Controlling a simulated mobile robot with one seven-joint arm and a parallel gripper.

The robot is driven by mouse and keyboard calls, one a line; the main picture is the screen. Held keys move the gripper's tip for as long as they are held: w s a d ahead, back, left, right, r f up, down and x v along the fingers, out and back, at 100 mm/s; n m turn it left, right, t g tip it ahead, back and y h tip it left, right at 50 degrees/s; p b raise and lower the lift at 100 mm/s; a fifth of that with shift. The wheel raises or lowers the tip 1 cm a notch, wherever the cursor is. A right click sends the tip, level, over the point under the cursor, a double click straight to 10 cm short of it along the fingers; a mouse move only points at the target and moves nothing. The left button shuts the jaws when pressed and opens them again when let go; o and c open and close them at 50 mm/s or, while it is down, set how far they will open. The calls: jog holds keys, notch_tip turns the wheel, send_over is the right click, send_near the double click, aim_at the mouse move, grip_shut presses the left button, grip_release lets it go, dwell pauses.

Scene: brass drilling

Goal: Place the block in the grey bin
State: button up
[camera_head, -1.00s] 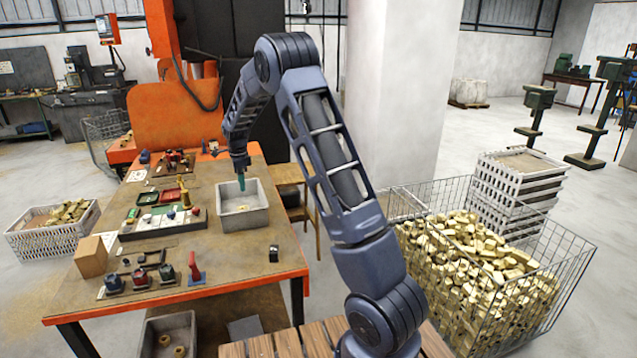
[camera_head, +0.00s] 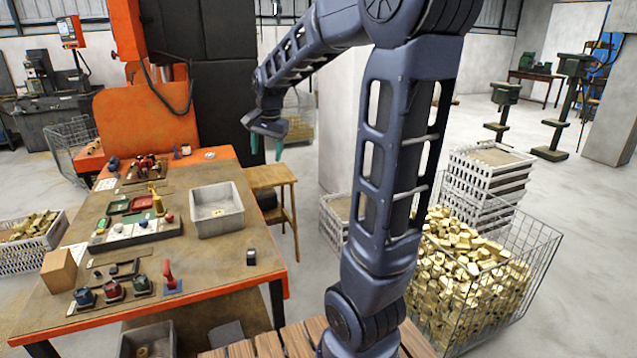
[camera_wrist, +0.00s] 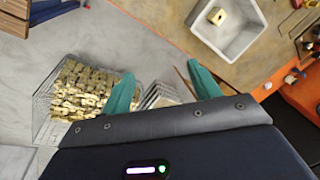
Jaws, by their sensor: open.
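The grey bin (camera_head: 229,226) stands on the workbench near its right edge. It also shows at the top of the wrist view (camera_wrist: 250,45). A small brass-coloured block (camera_wrist: 217,16) lies inside the bin, on its floor, and it appears as a small tan spot in the head view (camera_head: 217,213). My gripper (camera_head: 266,148) is up and to the right of the bin in the head view, clear of it. Its two green fingers are spread with nothing between them, as the wrist view also shows (camera_wrist: 160,74).
The workbench (camera_head: 215,268) carries tools, small trays and a brown box (camera_head: 58,270). A wooden stool (camera_head: 270,180) stands beside it. A wire cage (camera_head: 545,240) full of brass pieces and stacked white crates (camera_head: 490,185) are on the right.

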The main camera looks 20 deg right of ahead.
jog(key=s+d+n+t, duration=0.1)
jog(key=s+d+n, duration=0.2)
jog(key=s, duration=0.9)
jog(key=s+d+f+n+t, duration=0.1)
jog(key=s+d+n, duration=0.3)
jog(key=s, duration=0.8)
jog(key=shift+f+n+h, duration=0.15)
jog(key=shift+n+h, duration=0.25)
jog(key=shift+n, duration=0.3)
